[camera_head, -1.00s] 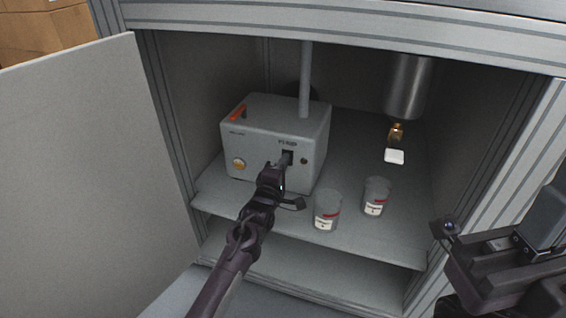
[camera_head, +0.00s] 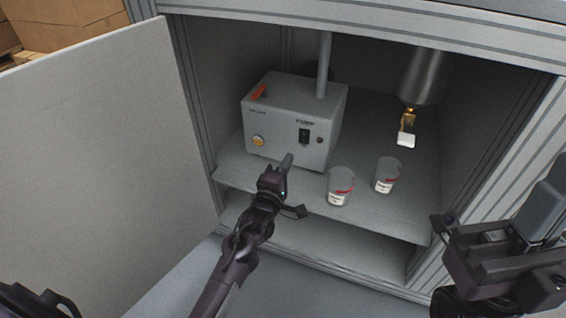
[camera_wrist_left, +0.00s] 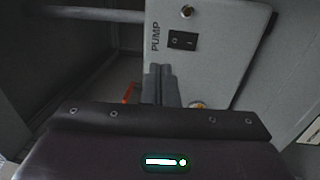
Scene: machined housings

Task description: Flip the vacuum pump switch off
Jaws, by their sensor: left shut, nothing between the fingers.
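The vacuum pump (camera_head: 292,118) is a grey box on the cabinet shelf, with a pipe rising behind its top. Its black rocker switch (camera_head: 304,136) sits on the front face under the PUMP label, and also shows in the left wrist view (camera_wrist_left: 183,41). Which way the rocker is tipped is too small to tell. My left gripper (camera_head: 287,160) is shut and empty, in front of and below the switch, apart from it. Its closed fingers (camera_wrist_left: 161,84) point at the pump's face in the wrist view. My right gripper (camera_head: 446,222) is at the right, outside the cabinet; its jaws are unclear.
Two labelled jars, one nearer (camera_head: 340,187) and one farther (camera_head: 388,175), stand on the shelf right of the pump. A metal cylinder with a brass valve (camera_head: 408,120) hangs at the right. The open door (camera_head: 100,170) fills the left side.

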